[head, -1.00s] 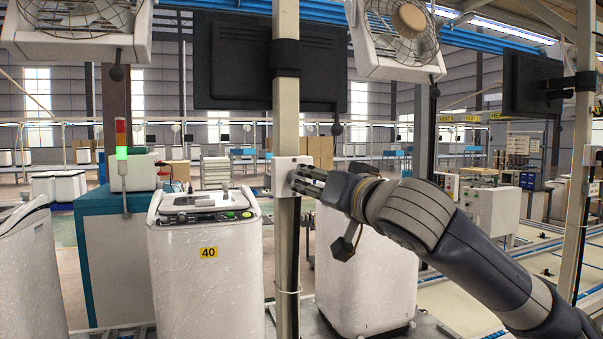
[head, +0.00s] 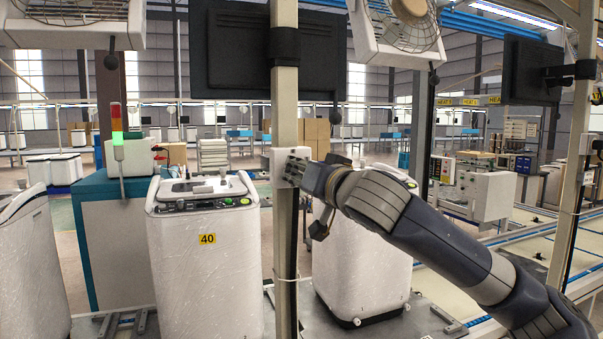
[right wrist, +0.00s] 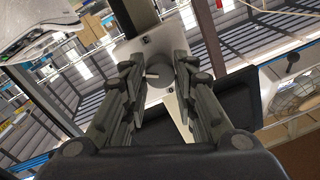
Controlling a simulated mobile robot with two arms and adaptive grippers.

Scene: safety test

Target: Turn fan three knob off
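A small white control box (head: 268,165) is fixed to the upright post (head: 285,100) in the head view. In the right wrist view, a round grey knob (right wrist: 160,73) with a pale pointer mark sits on its light plate. My right gripper (head: 297,169) is at the box's right side. In the right wrist view, my right gripper's fingers (right wrist: 159,78) are apart, one on each side of the knob. Whether they touch it is unclear. A fan (head: 405,28) hangs above, right of the post; which fan is number three cannot be told. My left gripper is out of view.
A white washer tub labelled 40 (head: 205,265) stands left of the post. Another white tub (head: 355,265) is behind my right arm. A dark monitor (head: 240,55) hangs on the post above the box. A second fan (head: 75,25) is at upper left.

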